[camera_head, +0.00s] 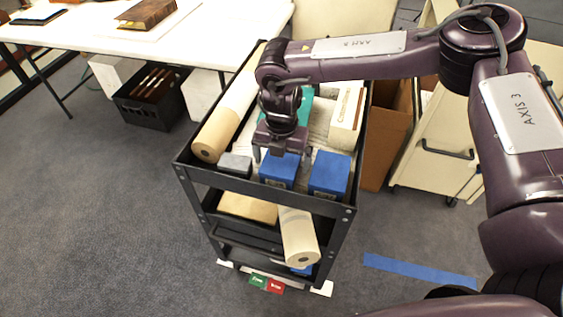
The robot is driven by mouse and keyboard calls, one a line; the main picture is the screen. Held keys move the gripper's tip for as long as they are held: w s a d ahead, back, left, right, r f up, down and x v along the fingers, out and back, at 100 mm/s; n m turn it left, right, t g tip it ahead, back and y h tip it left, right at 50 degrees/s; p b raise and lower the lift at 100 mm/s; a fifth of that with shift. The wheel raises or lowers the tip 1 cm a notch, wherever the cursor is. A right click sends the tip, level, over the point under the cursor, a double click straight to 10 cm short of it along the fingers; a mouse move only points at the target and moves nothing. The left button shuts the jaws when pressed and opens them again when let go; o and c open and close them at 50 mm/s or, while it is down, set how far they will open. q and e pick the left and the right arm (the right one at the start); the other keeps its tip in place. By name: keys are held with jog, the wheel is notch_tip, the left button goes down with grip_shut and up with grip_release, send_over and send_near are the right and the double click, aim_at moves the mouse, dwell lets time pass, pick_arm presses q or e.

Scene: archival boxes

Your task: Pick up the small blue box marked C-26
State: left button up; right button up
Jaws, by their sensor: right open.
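Two small blue boxes stand side by side at the near end of the cart's top tray. The left blue box (278,174) has a small label on its front, and the right blue box (329,175) has one too. Both labels are too small to read, so I cannot tell which is C-26. My right gripper (281,151) is open, pointing down over the left blue box. It hides part of that box's far side. I cannot tell whether the fingers touch it. My left gripper is not in view.
The black cart (345,212) has raised tray edges. Beside the boxes are a grey box (235,165), a long paper roll (221,125) and a cream box (346,112). Another roll (298,238) sticks out below. A white table (205,40) stands behind; open carpet lies left.

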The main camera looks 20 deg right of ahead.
jog(key=c, duration=1.1)
jog(key=shift+c, duration=0.2)
jog(key=shift+r, duration=0.15)
